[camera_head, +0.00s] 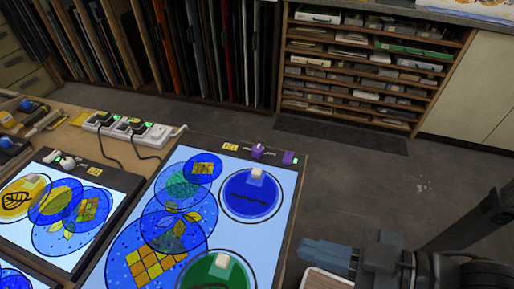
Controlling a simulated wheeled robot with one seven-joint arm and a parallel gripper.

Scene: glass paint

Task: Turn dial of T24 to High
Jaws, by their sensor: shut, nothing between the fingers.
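A large lit panel (228,161) with a dark frame lies on the bench in the head view. On its far edge sit a yellow label (230,146), a purple-and-white dial (258,151) and a purple block with a green light (290,158). A smaller lit panel (117,178) at left has its own yellow label (95,171) and a pale dial (67,162). The label text is too small to read, so I cannot tell which is T24. My gripper (306,250) is shut and empty at lower right, right of the large panel, apart from both dials.
Blue glass discs (250,193) and a green one (214,272), with pale blocks on top, lie on the large panel. A power strip (128,128) with cables stands behind the panels. A shelf rack (365,70) lines the back. Grey floor (370,180) is open at right.

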